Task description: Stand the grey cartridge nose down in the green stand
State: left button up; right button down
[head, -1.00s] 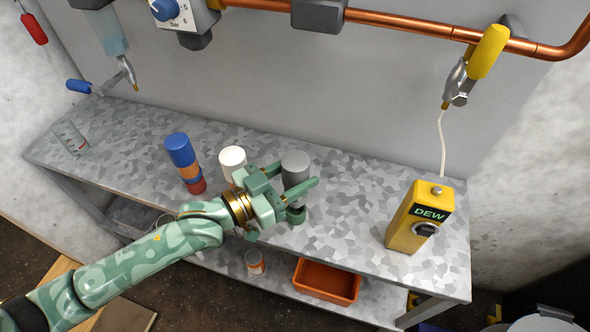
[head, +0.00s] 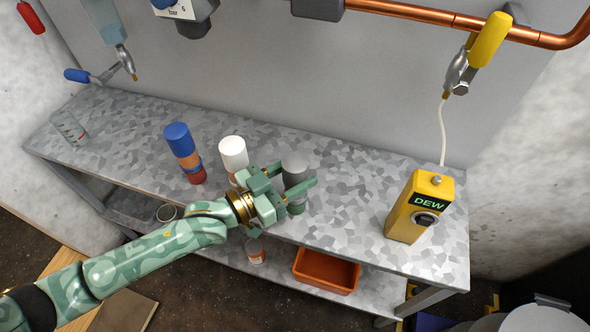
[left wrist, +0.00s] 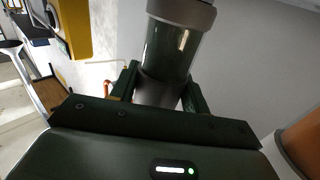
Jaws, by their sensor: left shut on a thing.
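My left gripper (head: 290,190) is shut on the grey cartridge (head: 295,163), which stands about upright between the fingers. The fingers cover its middle. The small green stand (head: 297,209) is on the bench directly below the cartridge. The fingers hide the cartridge's lower end, so I cannot tell whether it is inside the stand. In the left wrist view a dark cylinder (left wrist: 160,90) is between the fingers of my left gripper (left wrist: 162,95), with a glossy dark green part and a grey collar beyond it. My right gripper is not in view.
A white bottle (head: 233,150) stands close behind my left wrist. A blue and orange bottle (head: 182,150) and a clear beaker (head: 70,128) are farther left. A yellow DEW box (head: 408,222) stands at right. An orange bin (head: 326,287) is on the lower shelf. Bench between stand and box is clear.

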pick_arm(q)
jog(key=shift+f, duration=0.2)
jog(key=o, duration=1.3)
jog(key=shift+c, duration=0.2)
jog(key=shift+s+a, duration=0.1)
jog(key=shift+a, duration=0.05)
jog(key=p+v, duration=0.2)
jog(key=v, duration=1.4)
jog(key=shift+p, duration=0.4)
jog(key=shift+s, duration=0.1)
